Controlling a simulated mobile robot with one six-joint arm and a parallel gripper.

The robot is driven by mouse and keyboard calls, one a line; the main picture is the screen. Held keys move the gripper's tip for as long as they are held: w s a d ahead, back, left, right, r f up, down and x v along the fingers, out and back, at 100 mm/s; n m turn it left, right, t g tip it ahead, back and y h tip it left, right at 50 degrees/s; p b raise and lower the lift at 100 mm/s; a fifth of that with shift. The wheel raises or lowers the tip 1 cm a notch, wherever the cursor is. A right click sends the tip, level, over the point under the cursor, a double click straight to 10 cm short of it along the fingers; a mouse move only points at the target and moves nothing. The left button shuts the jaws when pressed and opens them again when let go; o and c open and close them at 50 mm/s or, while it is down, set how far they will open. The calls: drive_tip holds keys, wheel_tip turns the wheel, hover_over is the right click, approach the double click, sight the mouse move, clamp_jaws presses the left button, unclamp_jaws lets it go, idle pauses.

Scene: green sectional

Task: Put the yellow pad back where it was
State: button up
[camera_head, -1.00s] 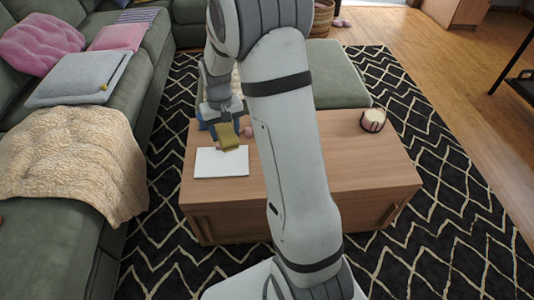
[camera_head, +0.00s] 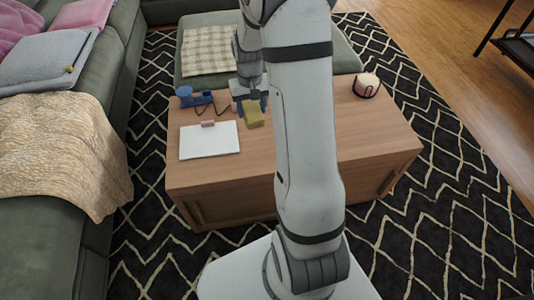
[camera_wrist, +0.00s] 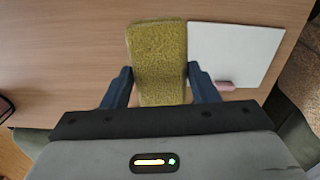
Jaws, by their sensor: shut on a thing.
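The yellow pad (camera_head: 253,114) is a small rough block at the wooden coffee table (camera_head: 330,145), just right of the white flat board (camera_head: 209,145). My gripper (camera_head: 250,103) is shut on the pad. In the wrist view the pad (camera_wrist: 158,55) points away from me between the two blue fingers (camera_wrist: 160,88), with the board (camera_wrist: 237,48) to its right. The pad is at or just above the table top; I cannot tell if it touches. My arm hides part of the table.
A pink piece (camera_head: 208,124) lies at the board's far edge. A blue object (camera_head: 194,97) with a dark cord is at the table's far left. A candle (camera_head: 366,85) stands at the far right. A green sofa (camera_head: 85,160) is on the left.

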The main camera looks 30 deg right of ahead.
drive_tip(key=shift+m, duration=0.5)
drive_tip(key=d+f+b, duration=0.1)
drive_tip(key=f+b, duration=0.1)
drive_tip(key=f, duration=0.2)
drive_tip(key=s+d+f+b, duration=0.1)
drive_tip(key=d+f+b, duration=0.1)
drive_tip(key=f, duration=0.3)
drive_tip(key=s+d+f+b, duration=0.1)
drive_tip(key=f+b, duration=0.1)
drive_tip(key=f, duration=0.3)
drive_tip(key=shift+s+d+f+b, duration=0.1)
drive_tip(key=shift+d+f+b, duration=0.15)
drive_tip(key=shift+d+b, duration=0.1)
drive_tip(key=shift+f, duration=0.1)
drive_tip(key=o, duration=0.9)
drive_tip(key=shift+o, duration=0.2)
